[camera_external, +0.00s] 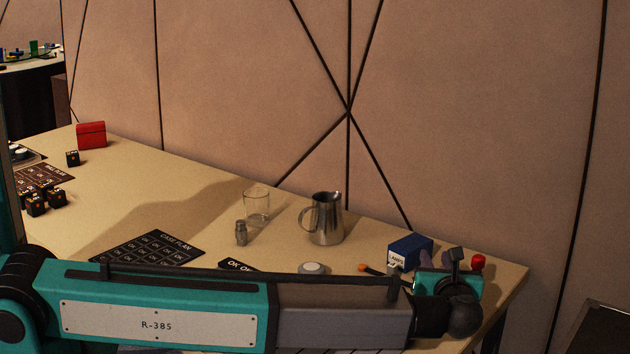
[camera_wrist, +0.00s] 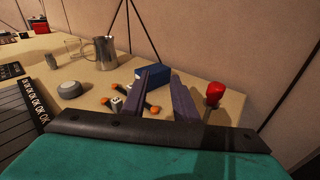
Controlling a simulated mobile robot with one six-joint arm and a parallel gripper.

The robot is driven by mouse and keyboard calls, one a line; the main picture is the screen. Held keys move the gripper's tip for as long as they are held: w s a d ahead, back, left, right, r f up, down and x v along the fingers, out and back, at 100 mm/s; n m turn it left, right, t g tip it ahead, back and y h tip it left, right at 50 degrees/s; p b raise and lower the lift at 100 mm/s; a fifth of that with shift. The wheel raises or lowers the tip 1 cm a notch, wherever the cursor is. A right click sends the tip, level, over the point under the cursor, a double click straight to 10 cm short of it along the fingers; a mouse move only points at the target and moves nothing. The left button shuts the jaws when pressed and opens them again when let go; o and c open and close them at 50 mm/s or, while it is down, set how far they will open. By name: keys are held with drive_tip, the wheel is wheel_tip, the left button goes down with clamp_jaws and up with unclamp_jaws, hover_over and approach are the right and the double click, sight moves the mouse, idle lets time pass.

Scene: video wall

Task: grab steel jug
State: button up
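The steel jug (camera_external: 327,222) stands upright on the tan table, its handle to the left, against the back wall side. It also shows in the wrist view (camera_wrist: 106,53) at upper left, beyond my fingers. My gripper (camera_external: 441,254) is at the table's right end, to the right of the jug and well apart from it.
A clear glass (camera_external: 256,205) and a small grey metal piece (camera_external: 241,233) stand left of the jug. A round grey puck (camera_external: 312,268), orange-tipped pieces (camera_wrist: 128,98) and a red-topped item (camera_wrist: 214,93) lie nearby. Black cards (camera_external: 150,247) are further left. The wall runs behind the table.

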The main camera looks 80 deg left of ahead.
sight(320, 220)
drive_tip(key=s+a+r+n+g, duration=0.2)
drive_tip(key=s+a+g, duration=0.3)
drive_tip(key=s+a, duration=0.5)
drive_tip(key=s+a+r+n+g+h+p, duration=0.1)
drive_tip(key=s+a+r+g, duration=0.1)
drive_tip(key=s+a+g, duration=0.4)
drive_tip(key=s+a, duration=0.4)
drive_tip(key=a, duration=0.5)
drive_tip(key=shift+s+r+n, duration=0.15)
drive_tip(key=shift+s+n, duration=0.2)
drive_tip(key=shift+n, duration=0.05)
wheel_tip(320, 220, down, 8)
drive_tip(key=shift+r+p, duration=0.25)
drive_tip(key=shift+p, duration=0.2)
drive_tip(key=shift+a+f, duration=0.15)
drive_tip(key=shift+f, duration=0.2)
drive_tip(key=shift+x, duration=1.1)
drive_tip(key=shift+s+r, duration=0.1)
